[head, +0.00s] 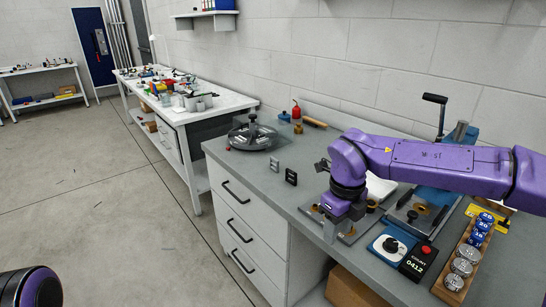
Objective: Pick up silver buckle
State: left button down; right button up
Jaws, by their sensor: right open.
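A small silver buckle (275,164) stands on the grey worktop (250,183), near the round dark fixture. A similar black buckle (291,176) stands just to its right. My right gripper (330,232) is open and points down over the worktop's front part, right of both buckles and apart from them. Its fingers are small and partly hidden by the purple wrist. Only a rounded purple part of my left arm shows at the bottom left; its gripper is out of view.
A round dark fixture with a knob (252,137) stands at the worktop's left end. A dial box (391,246), a counter box (417,260) and a wooden rack (464,262) of round pieces stand at the right. The worktop around the buckles is mostly clear.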

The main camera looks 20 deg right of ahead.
aim_at(271, 158)
jog(key=i, duration=1.6)
